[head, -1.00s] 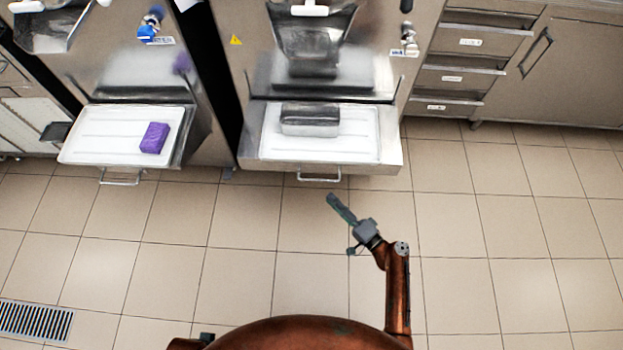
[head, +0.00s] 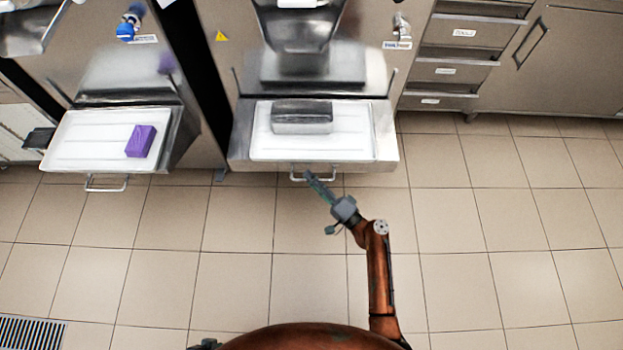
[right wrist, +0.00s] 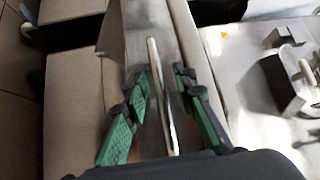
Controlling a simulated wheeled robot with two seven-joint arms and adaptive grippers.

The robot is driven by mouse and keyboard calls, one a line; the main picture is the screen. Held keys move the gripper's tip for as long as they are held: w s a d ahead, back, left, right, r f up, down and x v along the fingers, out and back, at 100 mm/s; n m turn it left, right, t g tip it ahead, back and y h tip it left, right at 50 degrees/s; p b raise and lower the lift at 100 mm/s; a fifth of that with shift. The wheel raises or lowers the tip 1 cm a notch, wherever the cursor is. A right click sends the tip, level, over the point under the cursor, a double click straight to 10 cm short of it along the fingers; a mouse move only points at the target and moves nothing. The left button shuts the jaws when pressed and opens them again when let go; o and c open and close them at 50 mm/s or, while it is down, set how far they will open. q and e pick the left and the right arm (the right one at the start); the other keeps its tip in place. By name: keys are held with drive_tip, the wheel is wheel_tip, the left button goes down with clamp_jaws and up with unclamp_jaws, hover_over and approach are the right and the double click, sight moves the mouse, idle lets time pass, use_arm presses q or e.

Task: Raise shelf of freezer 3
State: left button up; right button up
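The freezer shelf in front of me (head: 385,140) is a steel ledge with a white tray (head: 350,130) on it and a bar handle (head: 298,178) on its front. My right gripper (head: 312,181) is at this handle. In the right wrist view the metal handle (right wrist: 158,90) runs between the open green fingers of the right gripper (right wrist: 162,88), with gaps on both sides. A grey metal box (head: 302,117) stands on the tray. At the bottom edge a small dark part (head: 205,344) may belong to my left gripper; its fingers are hidden. I cannot read which freezer is number 3.
A second freezer shelf at the left carries a white tray (head: 80,145) with a purple block (head: 140,141) and has its own handle (head: 105,186). Drawers (head: 450,70) stand at the right. The tiled floor (head: 500,250) is clear, with a drain grate (head: 30,333) at the left.

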clamp_jaws()
idle(0.6)
